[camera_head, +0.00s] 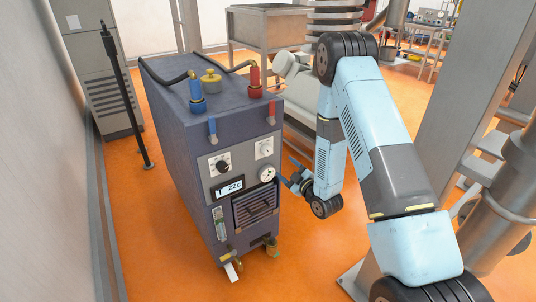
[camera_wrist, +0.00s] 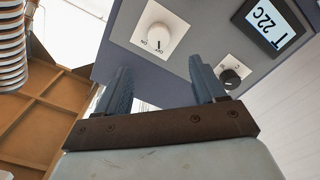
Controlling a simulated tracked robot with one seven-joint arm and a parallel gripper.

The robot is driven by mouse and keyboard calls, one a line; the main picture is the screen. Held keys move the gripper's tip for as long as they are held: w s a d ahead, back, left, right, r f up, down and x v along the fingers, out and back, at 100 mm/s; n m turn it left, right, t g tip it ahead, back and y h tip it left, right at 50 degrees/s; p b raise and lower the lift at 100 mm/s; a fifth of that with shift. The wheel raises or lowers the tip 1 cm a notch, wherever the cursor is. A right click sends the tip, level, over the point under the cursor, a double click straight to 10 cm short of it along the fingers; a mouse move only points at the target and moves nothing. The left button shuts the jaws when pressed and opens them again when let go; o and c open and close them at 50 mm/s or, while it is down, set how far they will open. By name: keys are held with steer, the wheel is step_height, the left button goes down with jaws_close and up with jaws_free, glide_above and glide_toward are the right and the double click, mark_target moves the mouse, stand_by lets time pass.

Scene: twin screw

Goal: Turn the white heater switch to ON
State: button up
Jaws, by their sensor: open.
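The white heater switch (camera_wrist: 153,36) is a round knob on a light plate, at the top of the wrist view. Small lettering that looks like ON shows at its lower left, with a dark mark beside it; its exact setting I cannot tell. In the head view my gripper (camera_head: 287,177) is just right of the panel.
A display (camera_wrist: 268,22) reading 22C and a black knob (camera_wrist: 231,78) sit right of the switch, the knob close to my right finger. The blue-grey machine (camera_head: 187,130) has hose fittings on top.

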mark_target(268, 152)
steer(key=x, duration=1.2)
steer(key=shift+w+a, duration=0.2)
steer(key=shift+w, duration=0.05)
